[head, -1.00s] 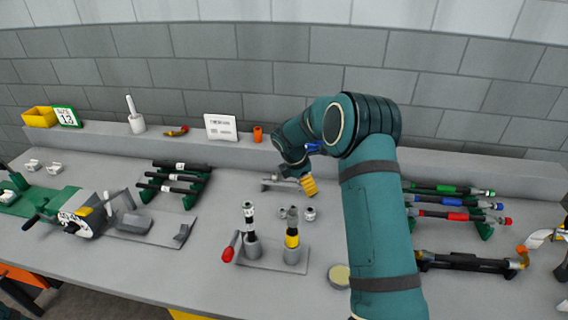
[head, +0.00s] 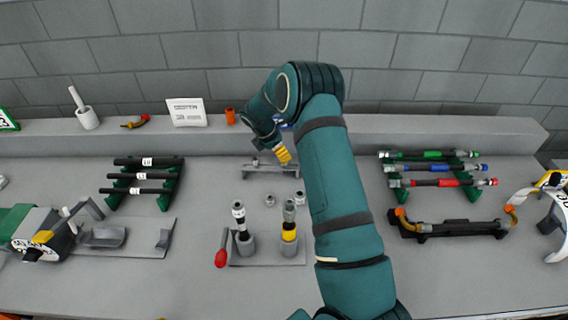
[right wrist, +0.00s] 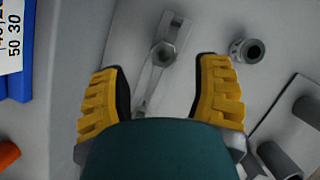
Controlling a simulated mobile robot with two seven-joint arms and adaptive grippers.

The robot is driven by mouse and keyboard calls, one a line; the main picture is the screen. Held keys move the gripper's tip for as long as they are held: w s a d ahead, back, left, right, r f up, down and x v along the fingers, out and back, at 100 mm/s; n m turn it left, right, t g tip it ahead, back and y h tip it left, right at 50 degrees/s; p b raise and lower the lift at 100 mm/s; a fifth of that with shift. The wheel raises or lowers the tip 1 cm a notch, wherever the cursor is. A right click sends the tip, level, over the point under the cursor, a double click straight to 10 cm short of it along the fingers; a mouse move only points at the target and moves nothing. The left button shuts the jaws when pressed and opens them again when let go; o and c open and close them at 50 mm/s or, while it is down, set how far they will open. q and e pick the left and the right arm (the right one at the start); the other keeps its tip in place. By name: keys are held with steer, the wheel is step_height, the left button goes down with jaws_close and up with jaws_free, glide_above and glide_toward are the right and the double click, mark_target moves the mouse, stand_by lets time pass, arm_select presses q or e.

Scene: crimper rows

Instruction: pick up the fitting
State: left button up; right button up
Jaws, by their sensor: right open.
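A hex-shaped metal fitting (right wrist: 163,54) sits on a narrow slotted metal rail (right wrist: 150,88) in the right wrist view. The rail also shows in the head view (head: 284,174), at the back of the bench. My right gripper (right wrist: 162,72) is open, with its yellow fingers to either side of the fitting in the picture and nothing between them. I cannot tell its height above the fitting. In the head view the yellow fingertips (head: 283,155) are over the rail's right part. A round metal fitting (right wrist: 247,50) stands to the right, outside the fingers. My left gripper is not in view.
Two small fittings, left (head: 269,200) and right (head: 299,198), stand in front of the rail. Nearer is a plate (head: 268,257) with two upright posts and a red-handled tool (head: 221,250). Hose racks stand left (head: 170,190) and right (head: 398,184). A raised ledge (head: 360,130) runs behind.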

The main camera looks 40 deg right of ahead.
steer(key=shift+a+x, duration=0.2)
steer(key=shift+x, duration=2.75)
steer(key=shift+s, duration=0.2)
jaws_close()
